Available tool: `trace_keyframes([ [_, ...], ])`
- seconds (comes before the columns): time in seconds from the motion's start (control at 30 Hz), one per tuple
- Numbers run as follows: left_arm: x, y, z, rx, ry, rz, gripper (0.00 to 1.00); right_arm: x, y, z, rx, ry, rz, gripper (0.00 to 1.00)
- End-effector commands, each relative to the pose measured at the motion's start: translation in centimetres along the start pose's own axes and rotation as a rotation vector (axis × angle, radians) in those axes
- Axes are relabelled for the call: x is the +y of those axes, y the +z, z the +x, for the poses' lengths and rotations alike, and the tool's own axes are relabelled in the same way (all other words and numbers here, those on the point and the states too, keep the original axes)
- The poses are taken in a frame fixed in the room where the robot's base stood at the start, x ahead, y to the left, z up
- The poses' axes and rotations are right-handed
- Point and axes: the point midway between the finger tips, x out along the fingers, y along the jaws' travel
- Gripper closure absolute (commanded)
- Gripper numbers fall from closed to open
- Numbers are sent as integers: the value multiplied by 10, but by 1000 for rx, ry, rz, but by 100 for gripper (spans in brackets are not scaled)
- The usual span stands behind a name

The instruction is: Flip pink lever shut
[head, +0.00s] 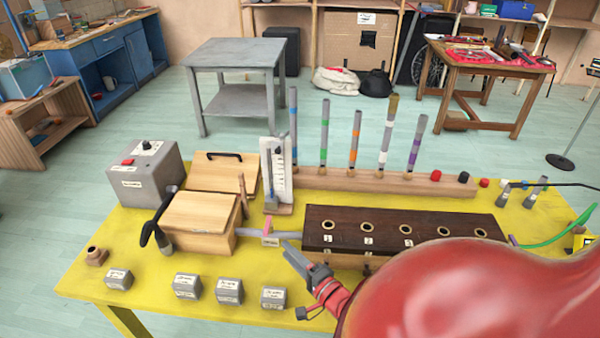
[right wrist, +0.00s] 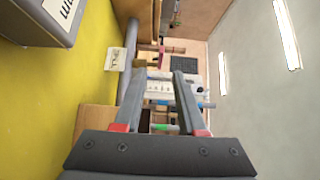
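The small pink lever (head: 267,225) stands up from a grey pipe (head: 285,234) between the wooden box and the dark box. A white label block sits just in front of it. My left gripper is not in view.
The dark box (head: 400,218) with several numbered holes is right of the lever. The light wooden box (head: 199,222) is left of it. A white gauge (head: 276,170) stands behind. Several small grey labelled blocks (head: 229,290) line the front of the yellow table (head: 150,300).

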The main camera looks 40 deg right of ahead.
Motion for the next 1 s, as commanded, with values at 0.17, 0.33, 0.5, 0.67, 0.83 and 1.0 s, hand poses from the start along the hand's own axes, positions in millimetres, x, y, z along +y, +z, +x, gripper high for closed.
trace_keyframes([
  [0.17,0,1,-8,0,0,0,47,0,-2,-25,5,-1,-3,60],
  [0.33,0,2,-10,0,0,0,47,1,0,-36,1,1,-1,60],
  [0.5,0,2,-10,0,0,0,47,0,1,-39,-1,0,-1,60],
  [0.67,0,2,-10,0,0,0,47,-1,1,-39,-1,0,-1,60],
  [0.83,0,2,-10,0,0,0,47,-1,0,-39,-1,0,-2,60],
  [1.0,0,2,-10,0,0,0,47,-1,0,-39,-1,-1,-2,60],
])
